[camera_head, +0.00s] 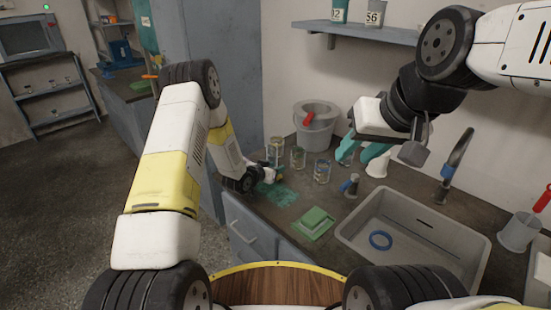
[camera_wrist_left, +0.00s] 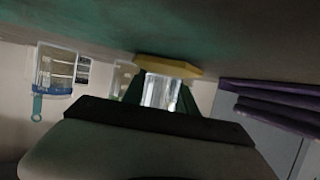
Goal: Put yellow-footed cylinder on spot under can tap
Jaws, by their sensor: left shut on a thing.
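The yellow-footed cylinder (camera_head: 276,150) is a clear glass cylinder near the counter's left part. My left gripper (camera_head: 268,172) is shut on it, low over the counter. In the left wrist view, which looks upside down, the yellow foot (camera_wrist_left: 168,66) is close to the counter surface and the clear body (camera_wrist_left: 162,91) is between the dark green fingers. I cannot tell if the foot touches the counter. My right gripper (camera_head: 362,152) has teal fingers held apart, above the counter behind the sink, with nothing seen between them. I cannot make out the can tap or its spot for certain.
Clear cylinders (camera_head: 298,157) (camera_head: 322,171) stand right of the held one. A grey bucket (camera_head: 315,128) stands behind. A teal patch (camera_head: 280,195) and a green pad (camera_head: 314,222) lie in front. The sink (camera_head: 415,240) holds a blue ring (camera_head: 380,240).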

